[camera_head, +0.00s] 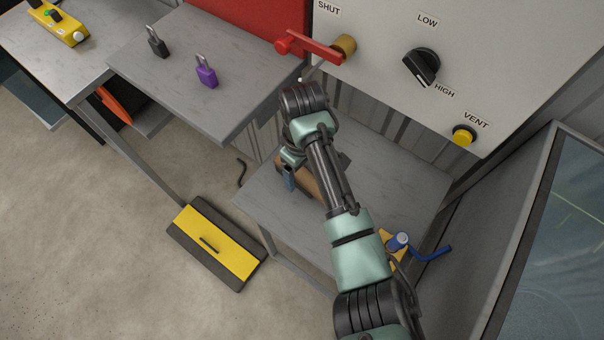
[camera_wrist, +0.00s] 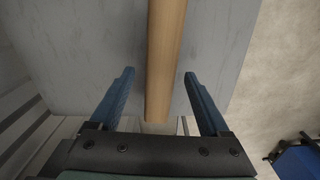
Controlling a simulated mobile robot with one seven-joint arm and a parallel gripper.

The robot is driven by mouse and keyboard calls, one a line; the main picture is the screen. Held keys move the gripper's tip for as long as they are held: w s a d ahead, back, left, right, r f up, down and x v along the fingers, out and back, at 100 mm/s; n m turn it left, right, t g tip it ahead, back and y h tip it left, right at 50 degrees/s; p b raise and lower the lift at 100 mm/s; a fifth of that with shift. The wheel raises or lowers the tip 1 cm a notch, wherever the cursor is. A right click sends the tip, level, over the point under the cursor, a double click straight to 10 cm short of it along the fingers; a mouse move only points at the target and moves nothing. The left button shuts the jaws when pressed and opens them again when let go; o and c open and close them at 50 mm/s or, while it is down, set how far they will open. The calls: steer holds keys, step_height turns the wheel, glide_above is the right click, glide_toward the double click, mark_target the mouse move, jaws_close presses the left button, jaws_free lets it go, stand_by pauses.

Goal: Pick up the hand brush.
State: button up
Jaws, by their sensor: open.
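The hand brush (camera_head: 313,177) shows as a brown wooden piece on the lower grey shelf, partly hidden behind my arm in the head view. In the wrist view its long wooden handle (camera_wrist: 163,55) runs from the top edge down between my two blue fingers. Its end lies near the palm, and there is a gap on each side. No bristles show. My gripper (camera_wrist: 157,75) is open. In the head view only a blue part of my gripper (camera_head: 289,178) shows, beside the brown wood. I cannot tell the height between fingers and handle.
A grey panel (camera_head: 500,60) with a red lever (camera_head: 312,48) and knobs stands behind. A higher bench (camera_head: 190,50) with two padlocks (camera_head: 206,71) is at left. A yellow and blue item (camera_head: 397,241) lies on the shelf's right. A yellow-black plate (camera_head: 214,243) lies on the floor.

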steer(key=shift+f, duration=0.75)
jaws_close()
